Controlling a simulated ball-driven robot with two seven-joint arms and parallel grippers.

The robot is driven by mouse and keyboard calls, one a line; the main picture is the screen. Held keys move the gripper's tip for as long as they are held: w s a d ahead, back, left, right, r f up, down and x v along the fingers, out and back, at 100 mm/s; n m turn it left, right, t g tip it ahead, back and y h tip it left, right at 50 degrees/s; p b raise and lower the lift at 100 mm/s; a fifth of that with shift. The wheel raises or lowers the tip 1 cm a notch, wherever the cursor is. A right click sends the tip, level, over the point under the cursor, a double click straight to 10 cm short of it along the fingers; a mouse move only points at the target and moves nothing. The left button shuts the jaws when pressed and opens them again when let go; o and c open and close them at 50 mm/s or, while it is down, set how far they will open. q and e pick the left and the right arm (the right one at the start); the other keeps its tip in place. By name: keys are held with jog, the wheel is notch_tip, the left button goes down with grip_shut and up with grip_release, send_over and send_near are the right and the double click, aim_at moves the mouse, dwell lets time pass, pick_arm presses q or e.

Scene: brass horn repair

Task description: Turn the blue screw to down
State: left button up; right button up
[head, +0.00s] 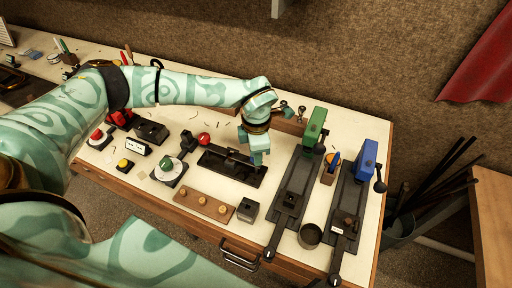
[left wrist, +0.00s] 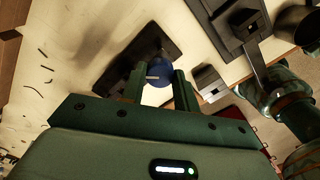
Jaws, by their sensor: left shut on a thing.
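The blue screw (left wrist: 158,70) is a round blue head with a short pale mark, seen in the left wrist view over a dark base plate. The mark lies roughly sideways in that picture. My left gripper (head: 257,158) reaches down onto the black plate (head: 222,163) in the middle of the bench. In the left wrist view its two fingers (left wrist: 156,80) stand on either side of the blue screw and are shut on it. In the head view the gripper hides the screw. My right gripper is not in view.
To the right are two long dark fixtures, one with a green block (head: 314,127) and one with a blue block (head: 366,160). A dark cup (head: 310,236), a grey box (head: 247,210) and a wooden peg board (head: 204,206) stand near the front. Dials sit left.

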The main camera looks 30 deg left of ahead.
pick_arm(q)
jog(key=n+p, duration=0.1)
jog(key=n, duration=0.2)
jog(key=shift+r+n+p, duration=0.15)
jog(key=shift+n+p, duration=0.2)
jog(key=shift+n, duration=0.05)
jog(key=n+p, duration=0.2)
jog(key=n, duration=0.2)
jog(key=shift+n, duration=0.3)
jog(key=n+p, duration=0.3)
jog(key=n, duration=0.4)
jog(key=shift+p, duration=0.4)
jog(key=n+p, duration=0.3)
jog(key=n, duration=0.3)
jog(key=shift+n, duration=0.3)
jog(key=n+p, duration=0.2)
jog(key=n, duration=0.2)
jog(key=shift+n+p, duration=0.35)
jog(key=shift+n, duration=0.05)
jog(key=o, duration=1)
jog(key=shift+c, duration=0.2)
